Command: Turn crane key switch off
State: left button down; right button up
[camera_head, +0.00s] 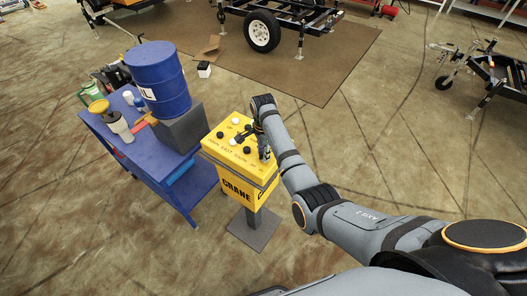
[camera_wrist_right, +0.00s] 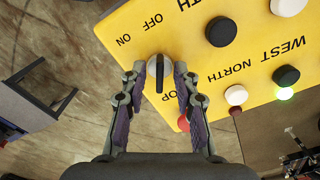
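The yellow crane control box (camera_head: 227,150) stands on a grey pedestal in the middle of the head view. Its yellow face (camera_wrist_right: 250,60) fills the upper right of the right wrist view. The key switch (camera_wrist_right: 159,72) is a dark knob with a pale ring, near the "ON" and "OFF" lettering. Its bar runs roughly up and down in that picture. My right gripper (camera_wrist_right: 160,84) is open, with one finger on each side of the knob and visible gaps between. In the head view my right gripper (camera_head: 262,138) is over the box's right side. My left gripper is not in view.
Black and white buttons, including a black one (camera_wrist_right: 221,32), sit beside the switch. A green glow (camera_wrist_right: 285,93) shows at one button. A red button (camera_wrist_right: 183,123) is partly hidden by a finger. A blue cart (camera_head: 190,205) with a blue barrel (camera_head: 158,80) stands left of the box.

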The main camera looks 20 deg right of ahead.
grip_shut()
jog(key=shift+n, duration=0.3)
jog(key=n, duration=0.5)
jog(key=shift+n, duration=0.3)
jog(key=n, duration=0.5)
jog(key=shift+d+r+n, duration=0.1)
jog(key=shift+n, duration=0.2)
dwell(0.4)
grip_release()
jog(key=shift+s, duration=0.1)
